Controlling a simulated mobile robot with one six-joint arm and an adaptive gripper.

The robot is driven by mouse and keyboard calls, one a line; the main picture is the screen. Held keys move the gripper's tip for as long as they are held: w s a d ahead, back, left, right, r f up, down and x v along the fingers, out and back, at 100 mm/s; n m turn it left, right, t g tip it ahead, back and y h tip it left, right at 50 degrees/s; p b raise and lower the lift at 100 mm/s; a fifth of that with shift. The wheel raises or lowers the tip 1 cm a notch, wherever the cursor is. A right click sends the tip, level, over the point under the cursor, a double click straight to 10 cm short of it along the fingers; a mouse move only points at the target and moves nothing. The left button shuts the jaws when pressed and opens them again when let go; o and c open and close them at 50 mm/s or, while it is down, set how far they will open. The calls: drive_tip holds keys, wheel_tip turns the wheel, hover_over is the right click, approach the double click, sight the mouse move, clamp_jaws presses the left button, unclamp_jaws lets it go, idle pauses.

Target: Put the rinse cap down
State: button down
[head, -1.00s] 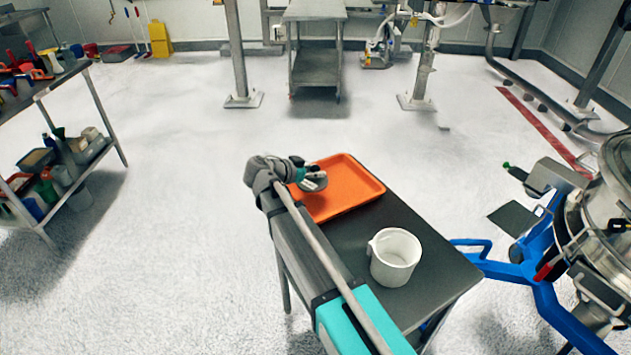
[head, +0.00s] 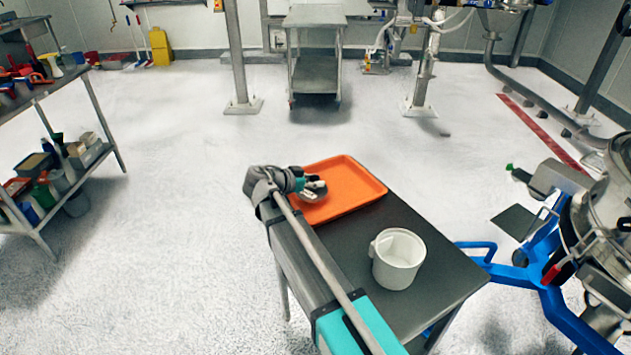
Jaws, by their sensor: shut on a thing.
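My gripper (head: 314,184) is small in the head view, over the left part of the orange tray (head: 350,179). It is shut on the rinse cap (head: 316,196), a grey round piece, partly hidden behind the fingers and wrist. The cap appears low over the tray floor. I cannot tell whether it touches the tray. The rest of the tray is empty.
The tray lies on a dark table (head: 436,265). A white jug (head: 398,260) stands on the table nearer me. A steel machine on a blue frame (head: 545,270) stands at right, and a loaded shelf (head: 100,120) at left.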

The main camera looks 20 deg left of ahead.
drive_tip(key=shift+s+d+f+b, duration=0.3)
drive_tip(key=shift+s+f+b, duration=0.05)
drive_tip(key=shift+s+b, duration=0.1)
drive_tip(key=shift+c, duration=2.4)
unclamp_jaws()
drive_tip(key=shift+o, duration=0.5)
drive_tip(key=shift+d, duration=0.1)
drive_tip(key=shift+s, duration=0.1)
drive_tip(key=shift+d, duration=0.1)
drive_tip(key=shift+r, duration=0.15)
drive_tip(key=shift+a+r+p, duration=0.2)
drive_tip(key=shift+r+p, duration=0.1)
drive_tip(key=shift+p, duration=0.4)
drive_tip(key=p+v, duration=0.4)
drive_tip(key=v, duration=0.7)
drive_tip(key=shift+a+r+p, duration=0.3)
drive_tip(key=shift+a, duration=0.3)
drive_tip(key=shift+w, duration=0.2)
